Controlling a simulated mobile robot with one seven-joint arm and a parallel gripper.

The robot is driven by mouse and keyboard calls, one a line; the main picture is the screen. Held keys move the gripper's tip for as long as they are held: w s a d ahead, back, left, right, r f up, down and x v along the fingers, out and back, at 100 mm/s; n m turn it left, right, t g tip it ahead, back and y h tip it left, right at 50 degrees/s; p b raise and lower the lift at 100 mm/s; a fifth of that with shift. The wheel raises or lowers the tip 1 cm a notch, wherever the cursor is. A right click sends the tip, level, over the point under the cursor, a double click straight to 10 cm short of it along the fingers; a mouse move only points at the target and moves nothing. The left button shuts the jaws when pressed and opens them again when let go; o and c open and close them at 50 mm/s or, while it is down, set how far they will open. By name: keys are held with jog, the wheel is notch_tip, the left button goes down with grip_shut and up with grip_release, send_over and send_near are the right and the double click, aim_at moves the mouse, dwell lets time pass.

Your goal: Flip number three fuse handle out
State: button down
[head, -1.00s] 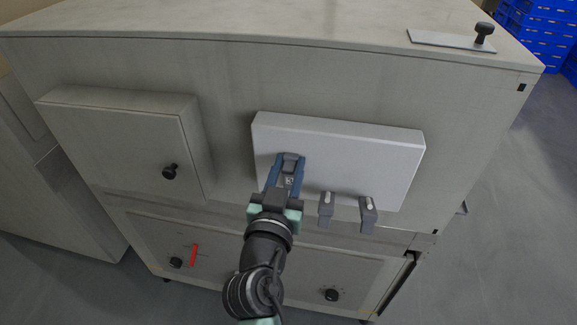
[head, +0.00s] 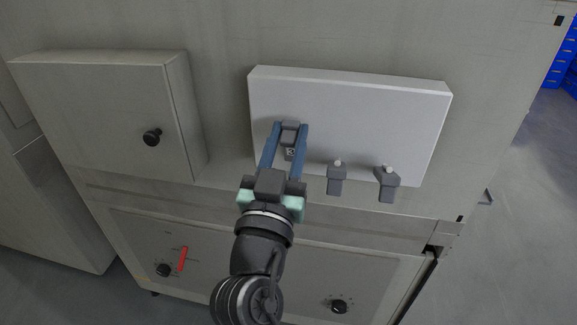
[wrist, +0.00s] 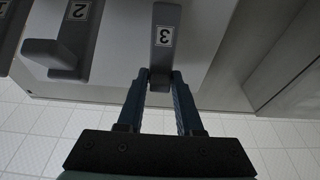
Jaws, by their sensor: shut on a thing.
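The number three fuse handle (wrist: 165,38) is a grey block with a white "3" label, on the pale panel (head: 375,108). In the head view it is the leftmost handle (head: 290,131). My gripper (head: 289,130) reaches up to it, with blue fingers on either side. In the wrist view my fingertips (wrist: 160,77) are shut on the handle's end. The number two handle (wrist: 72,40) stands beside it, its end projecting from the panel. In the head view two other grey handles (head: 337,178) (head: 388,183) stick out to the right. The fingers partly hide handle three.
A closed grey box door with a black knob (head: 152,137) is left of the panel. Below are a red lever (head: 183,259) and black knobs (head: 163,270) (head: 339,306). Open floor (head: 525,240) lies to the right.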

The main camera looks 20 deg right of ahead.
aim_at(286, 161)
jog(key=s+f+t+h+b, duration=0.1)
jog(key=b, duration=0.7)
jog(key=a+f+t+h+b, duration=0.1)
jog(key=f+t+b, duration=0.1)
jog(key=b, duration=0.7)
jog(key=s+f+t+h+b, duration=0.1)
jog(key=f+t+b, duration=0.1)
jog(key=b, duration=0.7)
jog(key=shift+s+a, duration=0.3)
jog(key=shift+f+b, duration=0.25)
jog(key=shift+b, duration=0.55)
jog(key=shift+f, duration=0.25)
jog(key=c, duration=0.7)
grip_release()
jog(key=shift+w, duration=0.1)
jog(key=shift+a+r, duration=0.1)
